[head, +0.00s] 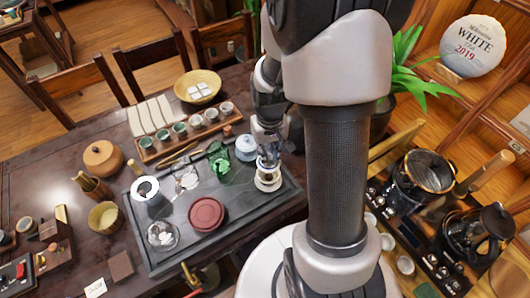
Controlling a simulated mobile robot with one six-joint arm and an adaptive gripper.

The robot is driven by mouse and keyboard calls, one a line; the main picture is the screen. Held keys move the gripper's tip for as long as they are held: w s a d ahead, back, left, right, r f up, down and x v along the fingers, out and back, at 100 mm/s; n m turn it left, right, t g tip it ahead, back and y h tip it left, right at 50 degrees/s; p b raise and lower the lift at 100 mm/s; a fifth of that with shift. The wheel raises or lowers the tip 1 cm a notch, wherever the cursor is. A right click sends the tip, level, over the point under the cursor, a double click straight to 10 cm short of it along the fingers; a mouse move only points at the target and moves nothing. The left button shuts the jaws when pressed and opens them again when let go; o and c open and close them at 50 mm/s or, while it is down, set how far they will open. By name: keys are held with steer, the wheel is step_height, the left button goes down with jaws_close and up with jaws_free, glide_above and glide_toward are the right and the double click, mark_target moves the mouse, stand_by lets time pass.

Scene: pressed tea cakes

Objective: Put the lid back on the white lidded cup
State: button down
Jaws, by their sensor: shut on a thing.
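The white cup (268,182) stands near the right end of the dark tea tray (285,207). My gripper (269,162) points down directly over the cup. It is shut on a small pale thing at the cup's mouth, which looks like the lid. The fingers hide most of the lid, and I cannot tell whether it touches the rim.
A pale blue-white jar (246,149) and a green glass vessel (219,163) stand close left of my gripper. A red-brown round pot (207,214), a glass bowl (162,235) and a white-rimmed vessel (145,189) are farther left. A kettle (478,235) stands at right.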

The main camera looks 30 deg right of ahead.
steer(key=shift+f+b, duration=2.05)
steer(key=shift+f, duration=0.8)
steer(key=shift+f, duration=0.15)
steer(key=c, duration=1.5)
jaws_free()
steer(key=shift+o, duration=0.4)
steer(key=o, duration=0.4)
steer(key=shift+o, duration=0.2)
